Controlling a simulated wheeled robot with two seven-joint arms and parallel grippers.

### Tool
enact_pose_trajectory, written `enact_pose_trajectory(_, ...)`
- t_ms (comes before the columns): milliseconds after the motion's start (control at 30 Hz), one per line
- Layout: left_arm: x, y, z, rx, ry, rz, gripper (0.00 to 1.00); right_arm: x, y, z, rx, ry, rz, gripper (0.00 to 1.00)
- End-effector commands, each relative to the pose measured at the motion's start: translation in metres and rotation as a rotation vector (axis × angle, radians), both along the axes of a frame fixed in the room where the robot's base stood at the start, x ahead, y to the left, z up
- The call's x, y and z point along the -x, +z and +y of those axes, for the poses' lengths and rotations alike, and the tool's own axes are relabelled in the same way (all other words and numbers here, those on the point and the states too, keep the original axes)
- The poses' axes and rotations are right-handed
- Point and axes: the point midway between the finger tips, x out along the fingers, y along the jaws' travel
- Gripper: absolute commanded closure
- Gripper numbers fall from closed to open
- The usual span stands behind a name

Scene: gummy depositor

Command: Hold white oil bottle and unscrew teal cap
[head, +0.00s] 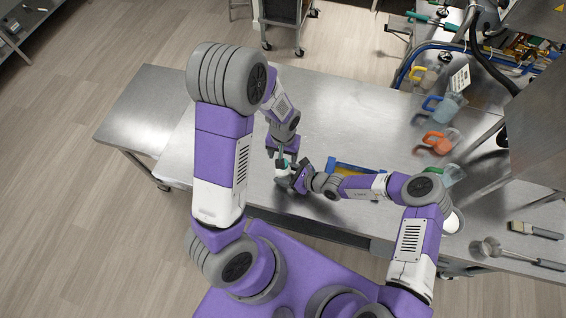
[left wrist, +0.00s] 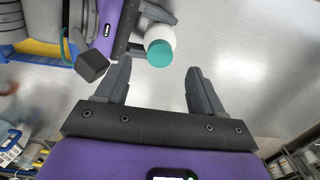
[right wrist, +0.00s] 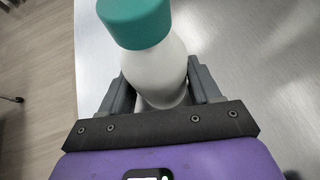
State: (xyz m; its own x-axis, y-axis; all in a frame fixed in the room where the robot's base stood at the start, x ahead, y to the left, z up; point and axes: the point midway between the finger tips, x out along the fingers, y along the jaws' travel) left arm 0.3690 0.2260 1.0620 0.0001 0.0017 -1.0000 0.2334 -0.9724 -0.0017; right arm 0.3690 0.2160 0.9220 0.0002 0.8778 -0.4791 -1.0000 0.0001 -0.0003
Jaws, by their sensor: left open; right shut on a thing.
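The white oil bottle (right wrist: 158,75) stands between the fingers of my right gripper (right wrist: 160,88), which is shut on its body. Its teal cap (right wrist: 135,20) sits on top of the bottle in the right wrist view. In the left wrist view the teal cap (left wrist: 160,53) and white bottle (left wrist: 160,32) show beyond the fingertips. My left gripper (left wrist: 158,78) is open and empty, apart from the cap. In the head view the bottle (head: 282,172) is small and partly hidden by both grippers, my right one (head: 292,176) and my left one (head: 281,150).
The steel table (head: 335,100) is mostly clear around the grippers. A blue and yellow item (head: 345,168) lies behind my right forearm. Several pitchers, one with an orange handle (head: 434,142), stand to the right. A ladle (head: 490,250) and a brush (head: 535,230) lie at the lower right.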

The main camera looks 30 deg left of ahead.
Motion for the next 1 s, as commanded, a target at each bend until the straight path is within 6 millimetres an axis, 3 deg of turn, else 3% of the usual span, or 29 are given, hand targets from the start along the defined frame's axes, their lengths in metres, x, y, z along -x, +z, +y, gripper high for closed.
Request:
enact_pose_trajectory(300,0.001,-0.041,0.000,0.001,0.001,0.003,0.32,0.001,-0.001,0.000,0.002,0.000,0.001,1.00)
enact_pose_trajectory(767,0.000,-0.052,0.000,0.001,0.001,0.000,0.32,0.001,-0.001,0.000,0.002,0.000,0.001,1.00)
enact_pose_trajectory(833,0.000,-0.052,0.000,0.001,0.001,0.000,0.38,0.001,-0.001,0.000,0.002,0.000,0.001,1.00)
enact_pose_trajectory(1000,0.000,-0.051,0.000,0.001,0.000,0.000,0.64,0.001,-0.001,0.000,0.002,0.000,0.001,1.00)
